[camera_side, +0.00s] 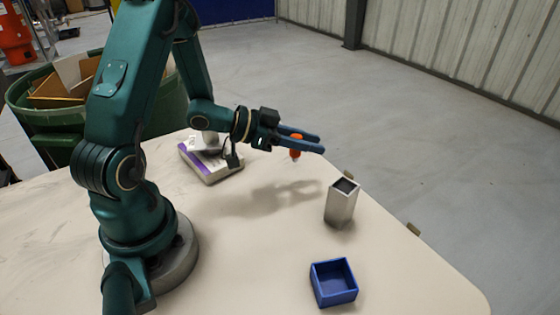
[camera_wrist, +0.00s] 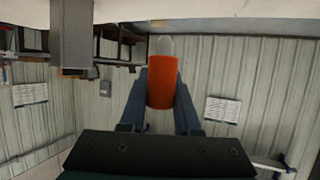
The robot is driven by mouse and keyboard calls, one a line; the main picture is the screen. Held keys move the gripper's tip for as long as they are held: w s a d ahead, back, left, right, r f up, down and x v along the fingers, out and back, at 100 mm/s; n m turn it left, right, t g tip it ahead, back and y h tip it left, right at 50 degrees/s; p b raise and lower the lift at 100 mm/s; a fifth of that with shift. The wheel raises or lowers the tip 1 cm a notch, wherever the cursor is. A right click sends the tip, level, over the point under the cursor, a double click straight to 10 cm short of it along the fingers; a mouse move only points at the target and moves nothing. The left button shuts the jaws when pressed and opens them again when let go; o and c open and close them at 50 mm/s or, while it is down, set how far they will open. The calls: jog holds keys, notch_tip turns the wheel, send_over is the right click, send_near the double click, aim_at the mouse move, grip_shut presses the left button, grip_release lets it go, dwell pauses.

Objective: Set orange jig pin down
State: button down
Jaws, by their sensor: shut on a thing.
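The orange jig pin (camera_side: 296,147) is held between the blue fingers of my gripper (camera_side: 304,142), above the table. It has an orange body and a pale tip, which points down in the side view. In the wrist view the pin (camera_wrist: 163,82) sits between the two fingers of my gripper (camera_wrist: 161,88), with its pale end at the top of the picture. The fingers are level and reach to the right in the side view. The pin is apart from the table.
A square metal tube (camera_side: 341,204) stands upright to the right of the gripper; it also shows in the wrist view (camera_wrist: 71,35). An open blue box (camera_side: 334,284) is nearer the front. A white and purple box (camera_side: 212,164) lies behind. The table (camera_side: 255,250) is clear between them.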

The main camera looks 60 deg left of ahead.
jog(key=shift+w+d+f, duration=0.55)
jog(key=shift+d+f, duration=0.15)
jog(key=shift+d, duration=0.2)
jog(key=shift+a+f, duration=0.1)
jog(key=shift+f, duration=1.75)
jog(key=shift+f, duration=0.1)
jog(key=c, duration=0.6)
grip_release()
jog(key=shift+s+a+r, duration=0.15)
jog(key=shift+r, duration=0.05)
jog(key=shift+v, duration=3.55)
